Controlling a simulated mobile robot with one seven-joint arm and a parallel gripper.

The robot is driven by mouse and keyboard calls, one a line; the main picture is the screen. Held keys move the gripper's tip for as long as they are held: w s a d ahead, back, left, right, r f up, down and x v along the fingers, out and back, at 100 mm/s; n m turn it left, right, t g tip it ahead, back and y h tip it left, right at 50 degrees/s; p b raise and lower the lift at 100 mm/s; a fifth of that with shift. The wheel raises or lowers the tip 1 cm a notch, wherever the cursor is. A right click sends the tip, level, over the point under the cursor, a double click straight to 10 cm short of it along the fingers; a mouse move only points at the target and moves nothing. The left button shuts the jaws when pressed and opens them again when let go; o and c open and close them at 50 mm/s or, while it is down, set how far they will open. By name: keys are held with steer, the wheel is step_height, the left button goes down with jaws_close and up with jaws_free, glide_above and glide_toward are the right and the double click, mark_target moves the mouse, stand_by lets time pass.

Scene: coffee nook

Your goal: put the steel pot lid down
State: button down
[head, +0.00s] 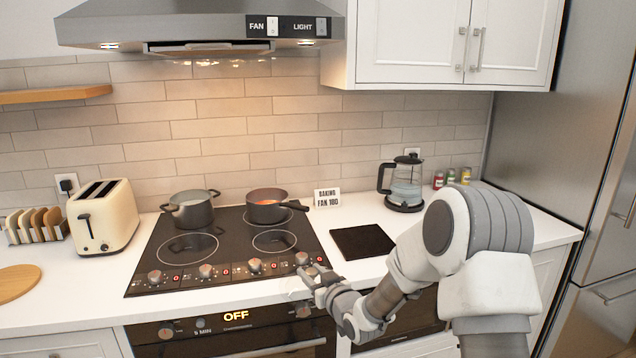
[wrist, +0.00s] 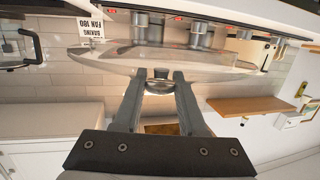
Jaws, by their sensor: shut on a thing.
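The steel pot lid (wrist: 110,62) fills the top of the wrist view as a wide, shiny, partly see-through disc seen nearly edge-on. My gripper (wrist: 158,80) is shut on its round knob (wrist: 160,87), one finger on each side. In the head view my gripper (head: 318,277) is over the front right edge of the cooktop (head: 215,270), near the control knobs. The lid is hard to make out there; only a faint pale shape shows beside the fingers. Whether the lid touches anything below cannot be told.
A kettle (head: 405,188), a sign (head: 328,198) and a toaster (head: 104,220) stand on the counter.

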steer(key=s+d+f+m+t+h, duration=0.1)
steer(key=s+d+f+m+h, duration=0.1)
steer(key=s+d, duration=0.4)
steer(key=s+d+f+m+t+h+p, duration=0.1)
steer(key=s+d+f+m+h, duration=0.2)
steer(key=d, duration=0.6)
steer(key=s+f+h, duration=0.1)
steer(key=s+h, duration=0.1)
steer(key=s, duration=0.1)
steer(key=shift+s+d+f, duration=0.25)
steer(key=shift+s+d, duration=0.05)
steer(key=shift+s, duration=0.05)
